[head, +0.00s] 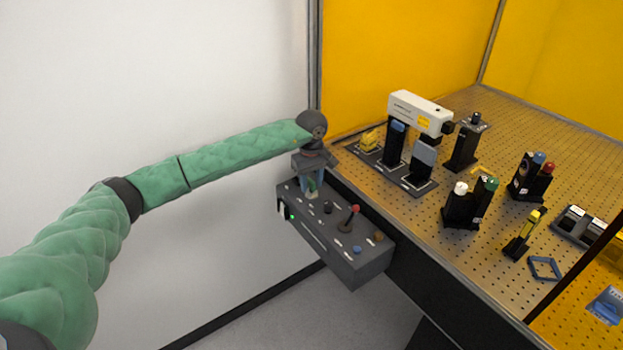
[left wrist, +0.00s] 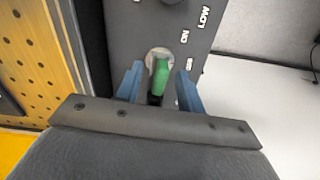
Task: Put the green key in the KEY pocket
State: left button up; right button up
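The green key (head: 312,187) stands in a pale round keyhole at the far left end of the dark grey control box (head: 345,262). In the left wrist view the green key (left wrist: 161,76) is upright in this round plate, next to white lettering that includes "ON". My left gripper (head: 311,182) is over the key, pointing down. In the left wrist view its blue fingers (left wrist: 159,88) stand on both sides of the key with a gap on each side, so it is open. I cannot make out the KEY pocket's label. My right gripper is not in view.
The control box carries a red-topped lever (head: 354,210) and several knobs. It sits against the perforated table (head: 480,255), which holds a white instrument (head: 418,110), several dark holders and a blue frame (head: 544,268). A white wall is at left.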

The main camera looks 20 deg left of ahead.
aim_at(311, 181)
pick_arm(q)
grip_shut()
jog(key=shift+r, duration=0.2)
jog(key=shift+r, duration=2.9)
